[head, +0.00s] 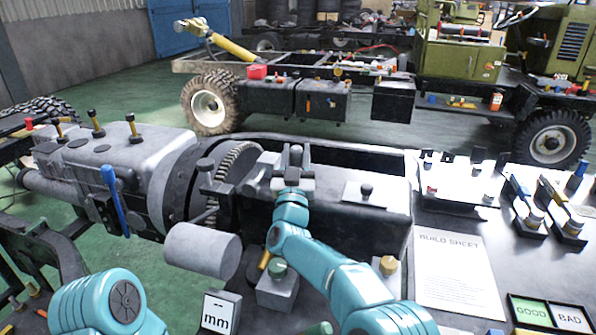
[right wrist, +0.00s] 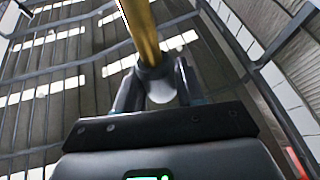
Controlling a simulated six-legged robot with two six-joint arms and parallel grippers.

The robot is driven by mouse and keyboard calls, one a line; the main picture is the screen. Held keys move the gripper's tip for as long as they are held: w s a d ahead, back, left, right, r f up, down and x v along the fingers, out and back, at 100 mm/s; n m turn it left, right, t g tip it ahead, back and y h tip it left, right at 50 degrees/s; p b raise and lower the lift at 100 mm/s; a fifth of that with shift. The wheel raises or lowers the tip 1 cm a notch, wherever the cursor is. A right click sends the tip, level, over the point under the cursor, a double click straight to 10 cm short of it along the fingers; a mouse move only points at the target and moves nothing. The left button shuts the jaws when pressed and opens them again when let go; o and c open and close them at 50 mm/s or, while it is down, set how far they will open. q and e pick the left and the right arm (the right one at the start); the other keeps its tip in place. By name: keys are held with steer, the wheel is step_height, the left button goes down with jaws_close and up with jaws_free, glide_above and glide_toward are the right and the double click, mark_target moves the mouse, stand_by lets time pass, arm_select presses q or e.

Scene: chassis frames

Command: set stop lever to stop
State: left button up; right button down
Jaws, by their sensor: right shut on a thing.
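My right gripper (head: 293,165) is raised above the dark chassis section just right of the toothed ring (head: 238,162). In the right wrist view my right gripper (right wrist: 156,88) is shut on a brass-yellow rod (right wrist: 143,30) with a dark collar and a pale round end between the fingers. The rod runs up out of that picture, and I cannot make it out in the head view. A blue-handled lever (head: 113,195) stands on the side of the grey gearbox (head: 130,155) at left. No label marks a stop lever. My left arm shows at lower left, its gripper out of view.
A grey cylinder (head: 203,250) juts out left of my right arm. Knobbed blocks (head: 278,285) flank the arm. A truck chassis stands behind, across green floor.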

arm_select(q)
steer(key=shift+f, duration=0.4)
arm_select(e)
steer(key=shift+s, duration=0.1)
steer(key=c, duration=0.8)
jaws_free()
steer(key=shift+f, duration=0.1)
arm_select(q)
steer(key=shift+f+b, duration=0.8)
steer(key=shift+b, duration=0.05)
arm_select(e)
steer(key=shift+v, duration=3.65)
